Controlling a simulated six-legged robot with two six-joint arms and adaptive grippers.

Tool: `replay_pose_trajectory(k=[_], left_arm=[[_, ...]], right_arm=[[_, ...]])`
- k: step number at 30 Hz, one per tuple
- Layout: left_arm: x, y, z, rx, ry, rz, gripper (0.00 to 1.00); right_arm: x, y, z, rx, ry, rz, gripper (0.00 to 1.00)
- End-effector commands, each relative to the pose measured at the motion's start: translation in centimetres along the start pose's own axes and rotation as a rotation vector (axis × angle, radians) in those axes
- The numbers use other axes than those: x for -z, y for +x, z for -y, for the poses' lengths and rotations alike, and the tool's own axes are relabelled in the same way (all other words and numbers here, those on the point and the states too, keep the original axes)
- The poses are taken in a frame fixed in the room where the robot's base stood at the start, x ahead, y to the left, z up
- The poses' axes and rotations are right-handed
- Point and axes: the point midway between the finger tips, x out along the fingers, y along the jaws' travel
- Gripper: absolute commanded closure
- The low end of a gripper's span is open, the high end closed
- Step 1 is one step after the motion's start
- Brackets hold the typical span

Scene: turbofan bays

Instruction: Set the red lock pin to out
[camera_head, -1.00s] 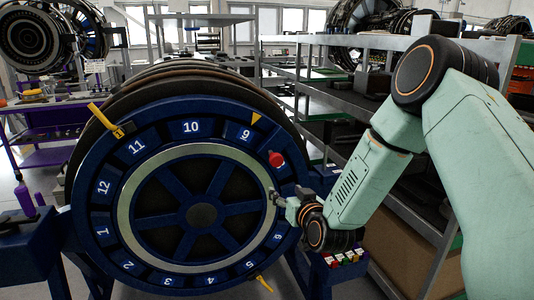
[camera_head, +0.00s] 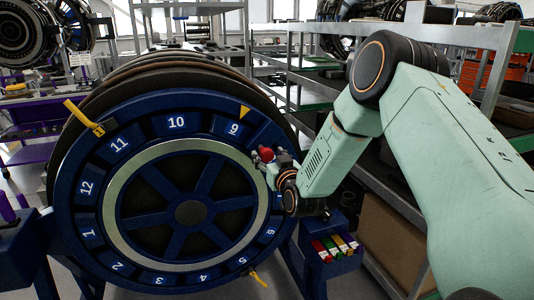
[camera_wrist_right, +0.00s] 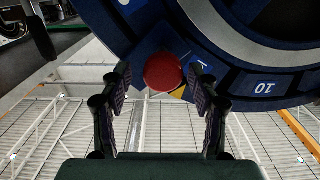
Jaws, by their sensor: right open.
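The red lock pin (camera_head: 266,154) is a round red knob on the rim of the blue numbered wheel (camera_head: 177,124), just below the 9 and the yellow triangle marker. My right gripper (camera_head: 264,162) is at the knob, its fingers partly hidden by the wrist. In the right wrist view the knob (camera_wrist_right: 163,72) lies between and just beyond the tips of the two open fingers (camera_wrist_right: 160,85). I see a gap on each side of the knob there. My left gripper does not show.
Yellow handles stick out of the wheel rim at upper left (camera_head: 84,117) and bottom right (camera_head: 258,279). A blue bin with coloured items (camera_head: 335,247) stands right of the wheel, below my right arm. Metal shelves (camera_head: 400,95) stand behind the arm.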

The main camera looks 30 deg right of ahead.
Motion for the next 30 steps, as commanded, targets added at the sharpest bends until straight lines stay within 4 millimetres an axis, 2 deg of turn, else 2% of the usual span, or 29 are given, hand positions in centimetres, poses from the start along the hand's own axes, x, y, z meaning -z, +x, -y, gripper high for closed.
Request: replay_pose_trajectory(k=[6,15,30], left_arm=[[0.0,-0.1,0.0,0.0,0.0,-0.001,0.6],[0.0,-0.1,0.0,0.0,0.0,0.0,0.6],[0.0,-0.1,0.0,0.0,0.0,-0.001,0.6]], right_arm=[[0.0,1.6,0.1,0.002,-0.001,-0.001,0.39],[0.0,2.0,0.1,0.002,0.001,0.001,0.39],[0.0,1.9,0.1,0.003,0.0,0.0,0.81]])
